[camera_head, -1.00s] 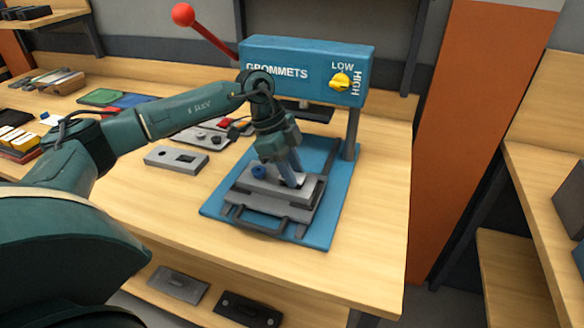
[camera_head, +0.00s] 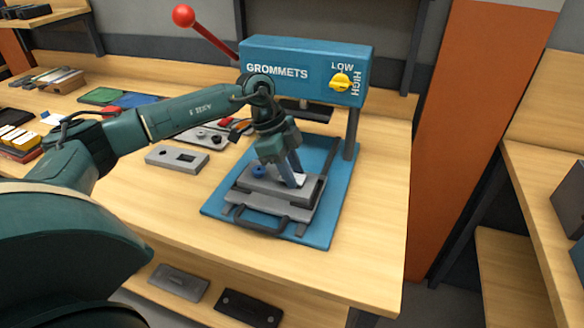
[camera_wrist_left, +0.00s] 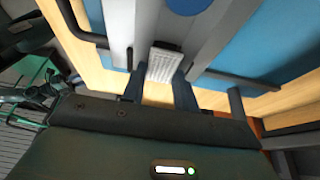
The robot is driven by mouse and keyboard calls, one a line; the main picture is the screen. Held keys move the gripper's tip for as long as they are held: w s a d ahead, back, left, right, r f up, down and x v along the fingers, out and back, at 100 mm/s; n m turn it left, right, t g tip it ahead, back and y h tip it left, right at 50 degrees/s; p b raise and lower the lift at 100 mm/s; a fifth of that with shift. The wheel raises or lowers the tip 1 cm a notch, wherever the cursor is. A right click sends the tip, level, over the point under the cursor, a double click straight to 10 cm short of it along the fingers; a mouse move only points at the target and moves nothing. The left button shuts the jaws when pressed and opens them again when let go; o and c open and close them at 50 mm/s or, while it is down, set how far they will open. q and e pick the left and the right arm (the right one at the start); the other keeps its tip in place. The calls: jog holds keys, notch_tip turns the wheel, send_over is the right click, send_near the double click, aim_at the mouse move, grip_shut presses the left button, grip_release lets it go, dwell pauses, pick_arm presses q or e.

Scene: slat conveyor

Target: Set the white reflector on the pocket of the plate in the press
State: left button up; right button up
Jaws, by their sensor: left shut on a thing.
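My left gripper (camera_head: 295,182) reaches down from above over the grey plate (camera_head: 265,190) on the press's sliding carrier. It is shut on the white reflector (camera_wrist_left: 164,64), a small ribbed white block between the fingers in the left wrist view. A little of the reflector (camera_head: 301,180) shows beside the fingertips in the head view. It is at the right part of the plate; whether it touches the pocket cannot be told, as the fingers hide it. A blue round part (camera_head: 259,171) sits on the plate's left side. My right gripper is not in view.
The blue press (camera_head: 290,62) has a red-knobbed lever (camera_head: 184,15) and a yellow dial (camera_head: 340,81). Its blue base (camera_head: 325,225) carries the slide with a dark front handle (camera_head: 262,220). A grey plate with an opening (camera_head: 176,159) lies left. The front table is clear.

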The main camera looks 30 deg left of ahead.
pick_arm(q)
jog(key=o, duration=1)
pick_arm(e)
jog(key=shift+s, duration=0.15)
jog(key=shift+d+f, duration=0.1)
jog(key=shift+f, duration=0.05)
pick_arm(q)
jog(key=v, duration=0.5)
jog(key=shift+a+r+b, duration=0.1)
jog(key=shift+r+b, duration=0.15)
jog(key=shift+b, duration=0.1)
jog(key=v, duration=0.7)
jog(key=shift+r, duration=0.3)
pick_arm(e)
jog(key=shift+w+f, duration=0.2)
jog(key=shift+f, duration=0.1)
pick_arm(q)
jog(key=shift+s+a, duration=0.1)
